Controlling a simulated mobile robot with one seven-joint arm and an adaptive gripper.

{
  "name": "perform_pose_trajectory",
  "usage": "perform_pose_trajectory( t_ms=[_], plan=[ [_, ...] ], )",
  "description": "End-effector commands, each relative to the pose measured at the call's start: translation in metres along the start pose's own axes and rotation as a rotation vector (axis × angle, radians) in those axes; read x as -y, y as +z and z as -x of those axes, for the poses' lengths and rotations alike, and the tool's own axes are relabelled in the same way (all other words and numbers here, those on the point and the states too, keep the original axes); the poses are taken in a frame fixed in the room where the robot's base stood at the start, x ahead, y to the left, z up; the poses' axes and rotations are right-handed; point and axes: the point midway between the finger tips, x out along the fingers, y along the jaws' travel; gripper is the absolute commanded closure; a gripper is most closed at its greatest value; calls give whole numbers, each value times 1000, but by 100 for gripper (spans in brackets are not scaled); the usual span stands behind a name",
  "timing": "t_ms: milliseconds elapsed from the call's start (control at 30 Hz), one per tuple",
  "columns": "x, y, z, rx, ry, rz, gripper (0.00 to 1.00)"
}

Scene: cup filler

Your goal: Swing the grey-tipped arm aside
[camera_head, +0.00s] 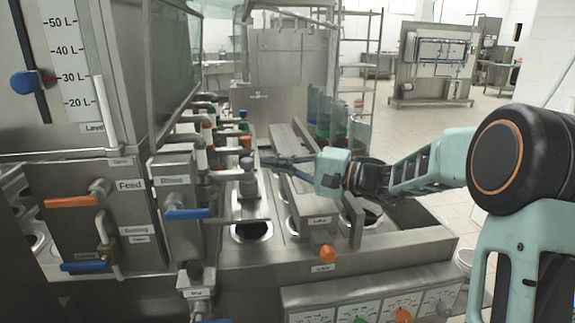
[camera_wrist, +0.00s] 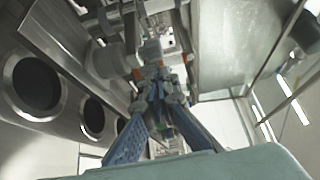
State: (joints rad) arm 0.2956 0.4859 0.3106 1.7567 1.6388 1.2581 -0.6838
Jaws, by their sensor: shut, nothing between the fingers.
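The grey-tipped arm is a pale pipe ending in a grey fitting (camera_head: 248,166), the nearest in a row of colour-tipped arms on the filler. My gripper (camera_head: 264,161) reaches in from the right, with its fingertips close to the grey tip on its right side. I cannot tell whether they touch. In the wrist view my gripper's blue-grey fingers (camera_wrist: 163,88) come together with nothing between them. A grey cylinder just left of the fingertips there, probably the grey tip (camera_wrist: 106,60), is partly in shadow.
The orange-tipped arm (camera_head: 245,142) stands just behind the grey one, with green and blue tips farther back. A round opening (camera_head: 252,230) lies in the metal deck in front. A sloping metal guide (camera_head: 300,190) runs under my gripper. The blue-handled Rinse valve (camera_head: 188,213) is at left.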

Motion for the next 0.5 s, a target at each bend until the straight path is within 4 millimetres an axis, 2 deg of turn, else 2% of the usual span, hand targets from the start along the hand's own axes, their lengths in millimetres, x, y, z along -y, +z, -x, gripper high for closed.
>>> perform_pose_trajectory(
  t_ms=[100,200,500],
  plan=[
    [0,0,-18,2,0,-1,100],
    [0,0,-27,0,1,0,100],
    [-1,0,-34,-2,2,0,100]
  ],
)
